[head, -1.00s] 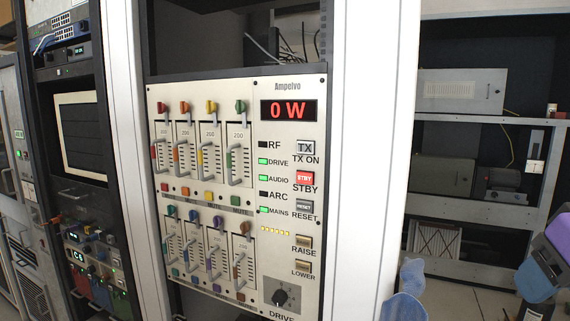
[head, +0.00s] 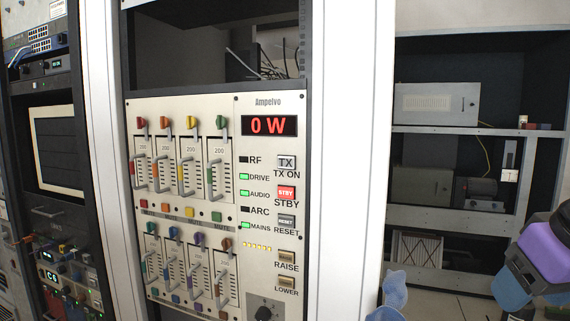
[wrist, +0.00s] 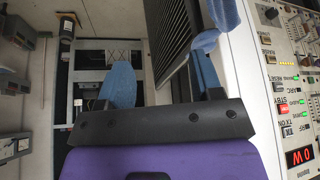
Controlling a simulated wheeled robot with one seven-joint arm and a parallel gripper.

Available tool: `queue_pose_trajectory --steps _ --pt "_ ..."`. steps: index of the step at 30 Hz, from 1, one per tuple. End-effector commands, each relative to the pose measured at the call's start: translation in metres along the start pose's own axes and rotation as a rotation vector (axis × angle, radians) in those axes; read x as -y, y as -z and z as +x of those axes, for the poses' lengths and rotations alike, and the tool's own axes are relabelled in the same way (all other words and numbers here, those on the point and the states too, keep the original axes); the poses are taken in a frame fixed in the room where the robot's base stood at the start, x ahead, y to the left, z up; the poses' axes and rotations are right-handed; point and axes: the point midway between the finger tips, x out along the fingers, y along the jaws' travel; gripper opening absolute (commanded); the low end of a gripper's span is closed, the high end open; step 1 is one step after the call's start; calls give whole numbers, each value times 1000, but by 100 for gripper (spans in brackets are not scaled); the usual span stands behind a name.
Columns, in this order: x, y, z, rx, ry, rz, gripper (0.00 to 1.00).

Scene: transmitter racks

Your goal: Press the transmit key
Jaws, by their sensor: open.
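The transmit key (head: 287,162) is a grey square button marked TX, above the words TX ON, on the right side of the cream Ampelvo panel (head: 238,130). It also shows sideways at the right edge of the wrist view (wrist: 287,131). The red display (head: 269,125) above it reads 0 W.
The red STBY key (head: 286,192) and grey RESET key (head: 287,221) sit below the transmit key. A white rack upright (head: 346,160) stands between panel and gripper. Open shelving with grey equipment (head: 436,104) is behind at the right. Several sliders fill the panel's left half.

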Motion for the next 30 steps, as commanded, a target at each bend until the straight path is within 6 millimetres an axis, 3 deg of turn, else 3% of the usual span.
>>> queue_pose_trajectory --steps 3,11,30 --pt "0 0 0 0 0 0 57" --pt "0 0 0 0 0 0 0" --pt "0 0 0 0 0 0 0"
